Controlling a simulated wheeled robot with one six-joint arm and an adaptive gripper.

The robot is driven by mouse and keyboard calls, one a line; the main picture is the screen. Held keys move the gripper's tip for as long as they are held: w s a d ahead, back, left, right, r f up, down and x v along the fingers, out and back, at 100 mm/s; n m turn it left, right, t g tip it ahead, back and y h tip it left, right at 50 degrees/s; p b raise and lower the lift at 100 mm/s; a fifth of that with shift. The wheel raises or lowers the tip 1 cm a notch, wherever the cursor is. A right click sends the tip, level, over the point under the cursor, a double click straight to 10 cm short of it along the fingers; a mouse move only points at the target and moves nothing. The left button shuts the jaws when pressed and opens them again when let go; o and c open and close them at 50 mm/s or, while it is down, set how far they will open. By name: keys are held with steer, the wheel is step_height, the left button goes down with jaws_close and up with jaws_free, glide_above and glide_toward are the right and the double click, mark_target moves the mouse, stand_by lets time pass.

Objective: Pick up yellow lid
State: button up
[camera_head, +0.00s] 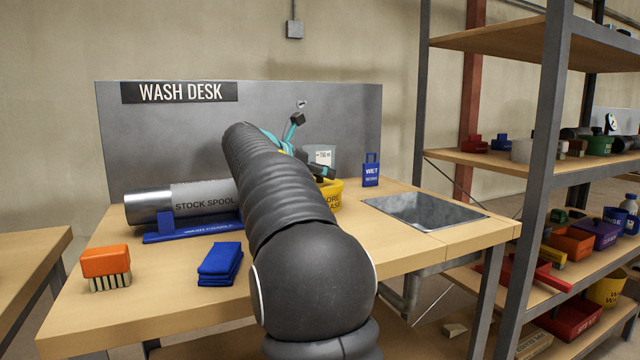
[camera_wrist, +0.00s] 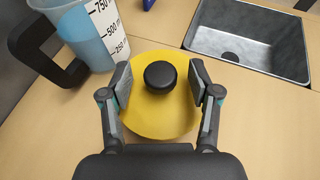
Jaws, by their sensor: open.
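The yellow lid (camera_wrist: 160,118) is a round disc with a black knob (camera_wrist: 160,76) on top, in the middle of the wrist view. My gripper (camera_wrist: 160,82) is open, with one finger on each side of the knob and clear gaps to it. The fingers overlap the lid's left and right edges in the picture; I cannot tell whether they touch it. In the head view my arm hides most of this spot. A yellow container (camera_head: 331,196) with partly hidden lettering shows there; whether the lid rests on it is hidden.
A measuring jug (camera_wrist: 88,32) with a dark handle stands close by my left finger. A metal sink (camera_wrist: 252,42) is to the right. A stock spool (camera_head: 190,198) on a blue stand, an orange brush (camera_head: 106,262) and blue cloth (camera_head: 220,262) are on the desk's left.

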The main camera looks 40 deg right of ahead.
steer(key=shift+x, duration=0.8)
jaws_close()
steer(key=shift+r, duration=0.1)
